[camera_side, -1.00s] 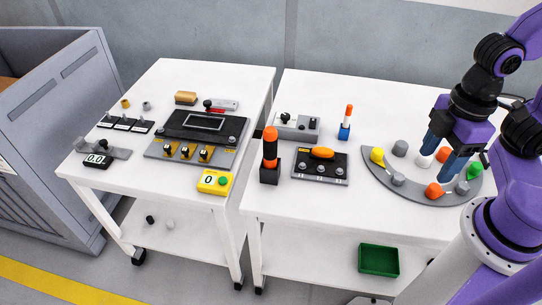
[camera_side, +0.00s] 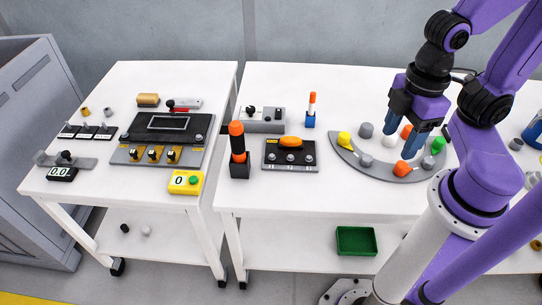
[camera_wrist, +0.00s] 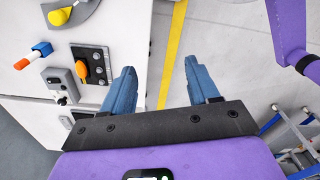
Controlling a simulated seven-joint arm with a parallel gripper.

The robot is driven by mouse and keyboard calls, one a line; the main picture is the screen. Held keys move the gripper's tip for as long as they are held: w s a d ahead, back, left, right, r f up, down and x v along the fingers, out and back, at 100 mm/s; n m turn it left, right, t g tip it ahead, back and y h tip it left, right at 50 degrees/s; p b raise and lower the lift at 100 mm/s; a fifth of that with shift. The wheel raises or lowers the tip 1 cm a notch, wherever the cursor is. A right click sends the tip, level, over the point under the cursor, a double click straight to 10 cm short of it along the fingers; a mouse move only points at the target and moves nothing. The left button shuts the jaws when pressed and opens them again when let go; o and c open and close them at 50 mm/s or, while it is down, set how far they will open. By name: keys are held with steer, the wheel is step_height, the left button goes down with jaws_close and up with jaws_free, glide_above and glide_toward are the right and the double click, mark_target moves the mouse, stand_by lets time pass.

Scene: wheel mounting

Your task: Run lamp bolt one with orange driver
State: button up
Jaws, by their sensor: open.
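The orange driver (camera_side: 238,145), with an orange and black handle, stands upright in a black block at the left front of the right table. Right of it is a black lamp panel (camera_side: 270,155) with an orange lamp (camera_side: 291,142) and several bolts along its front; which is bolt one I cannot tell. The panel also shows in the wrist view (camera_wrist: 99,67). My gripper (camera_side: 400,138) is open and empty, to the right of both, in front of the grey curved plate in the picture. In the wrist view its blue fingers (camera_wrist: 160,68) are apart, with floor between them.
The grey curved plate (camera_side: 374,168) carries several coloured knobs. An orange-and-white stick in a blue block (camera_side: 310,120) and a grey switch box (camera_side: 264,126) stand behind the panel. A left table (camera_side: 100,190) holds other devices. A green tray (camera_side: 357,241) is below.

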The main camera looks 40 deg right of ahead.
stand_by(0.4)
steer(key=shift+o, duration=0.9)
step_height(320, 180, up, 2)
steer(key=m, duration=0.4)
glide_above(235, 124)
step_height(235, 124, down, 11)
steer(key=shift+s+a+r, duration=0.1)
steer(key=shift+d+f, duration=0.2)
steer(key=shift+f, duration=3)
steer(key=shift+c, duration=0.3)
